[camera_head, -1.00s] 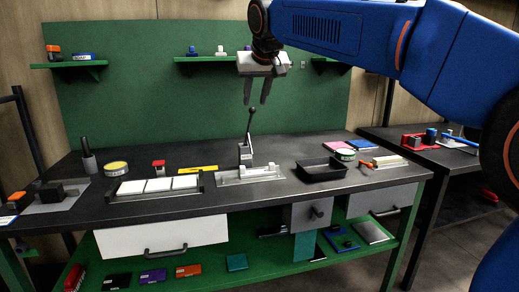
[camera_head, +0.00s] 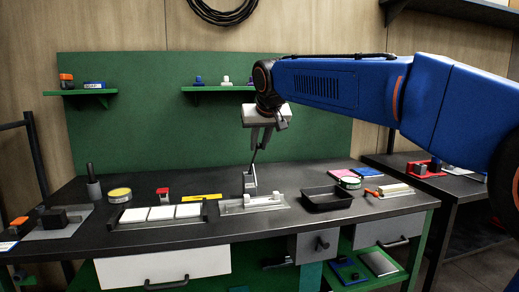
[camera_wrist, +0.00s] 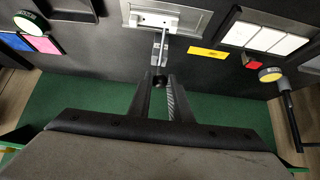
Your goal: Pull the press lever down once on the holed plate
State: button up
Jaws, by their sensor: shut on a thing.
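The press (camera_head: 250,184) is a small grey upright stand at the middle of the bench. Its thin dark lever (camera_head: 253,160) rises from it, tilted slightly right at the top. A pale metal plate (camera_head: 272,205) lies at its base with small light blocks on it; it also shows in the wrist view (camera_wrist: 195,18). My gripper (camera_head: 260,147) points down from above and is shut on the lever's top end. In the wrist view, the fingers (camera_wrist: 161,78) close around the dark knob, which they partly hide.
A tray with white tiles (camera_head: 112,222) lies left of the press, and an empty black bin (camera_head: 309,205) lies right. A yellow strip (camera_head: 201,197) and a red-topped block (camera_head: 162,193) sit behind the tiles. The green back panel (camera_head: 150,130) stands behind the bench.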

jog(key=shift+s+d+f, duration=0.25)
jog(key=shift+s+f, duration=0.55)
jog(key=shift+f, duration=0.3)
jog(key=shift+s+d+f, duration=0.2)
jog(key=shift+s+f, duration=0.6)
jog(key=shift+f, duration=0.3)
jog(key=shift+s+d+f, duration=0.1)
jog(key=shift+s+f, duration=0.25)
jog(key=shift+f, duration=0.85)
jog(key=shift+s+d+f, duration=0.1)
jog(key=shift+s+f, duration=0.25)
jog(key=shift+f, duration=0.9)
jog(key=shift+s+d+f, duration=0.1)
jog(key=shift+s+f, duration=0.25)
jog(key=shift+f, duration=0.85)
jog(key=shift+r, duration=0.1)
jog(key=shift+w+a+r, duration=0.1)
jog(key=shift+w+r, duration=0.3)
jog(key=shift+r, duration=0.85)
jog(key=shift+w+a+r, duration=0.15)
jog(key=shift+w+r, duration=0.3)
jog(key=shift+r, duration=0.8)
jog(key=shift+w+a+r, duration=0.1)
jog(key=shift+w+r, duration=0.3)
jog(key=shift+r, duration=0.85)
jog(key=shift+r, duration=0.1)
